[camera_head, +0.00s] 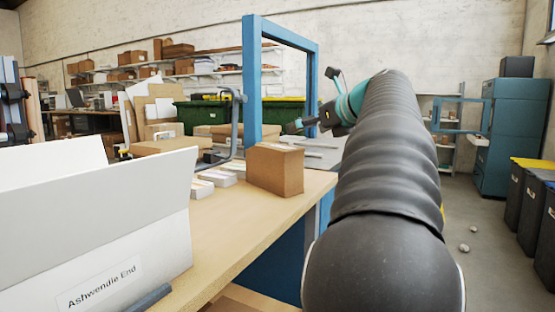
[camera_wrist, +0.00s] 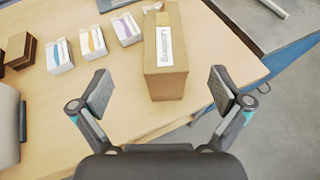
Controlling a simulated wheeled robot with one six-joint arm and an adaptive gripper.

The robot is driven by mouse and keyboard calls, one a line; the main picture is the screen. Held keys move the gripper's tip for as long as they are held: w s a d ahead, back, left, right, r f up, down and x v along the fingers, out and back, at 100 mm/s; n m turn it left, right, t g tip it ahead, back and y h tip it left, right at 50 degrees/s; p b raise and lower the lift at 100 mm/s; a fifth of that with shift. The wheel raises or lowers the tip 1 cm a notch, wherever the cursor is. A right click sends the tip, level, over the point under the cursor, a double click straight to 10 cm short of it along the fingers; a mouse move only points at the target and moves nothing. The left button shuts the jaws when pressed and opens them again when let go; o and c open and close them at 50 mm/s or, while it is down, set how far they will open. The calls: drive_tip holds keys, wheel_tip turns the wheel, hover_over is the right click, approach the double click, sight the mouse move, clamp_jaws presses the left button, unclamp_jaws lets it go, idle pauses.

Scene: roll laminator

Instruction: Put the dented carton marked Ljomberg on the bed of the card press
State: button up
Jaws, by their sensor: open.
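A brown carton (camera_head: 275,170) stands upright on the wooden table near its right edge. In the wrist view the carton (camera_wrist: 178,75) carries a white label whose small lettering looks like Ljomberg; I cannot make out a dent. My gripper (camera_wrist: 160,92) is open and empty, its two fingers spread on either side of the carton's near end and apart from it. In the head view my gripper (camera_head: 318,122) is partly hidden by my arm, above and beyond the carton. A blue upright frame (camera_head: 252,85) with a grey flat surface (camera_head: 322,143) behind the carton appears to be the card press.
Several small white boxes (camera_wrist: 93,42) stand left of the carton on the table (camera_wrist: 130,105). A white open box (camera_head: 125,235) marked Ashwendle End fills the near left. A grey curved bar (camera_head: 240,120) rises behind the small boxes. Floor shows right of the table.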

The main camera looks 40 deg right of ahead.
drive_tip(key=shift+d+f+b+x, duration=0.15)
drive_tip(key=shift+b+x, duration=0.05)
drive_tip(key=shift+x, duration=3.45)
drive_tip(key=shift+d+f+b+x, duration=0.15)
drive_tip(key=shift+x, duration=3.5)
drive_tip(key=shift+s, duration=0.1)
drive_tip(key=shift+c, duration=0.2)
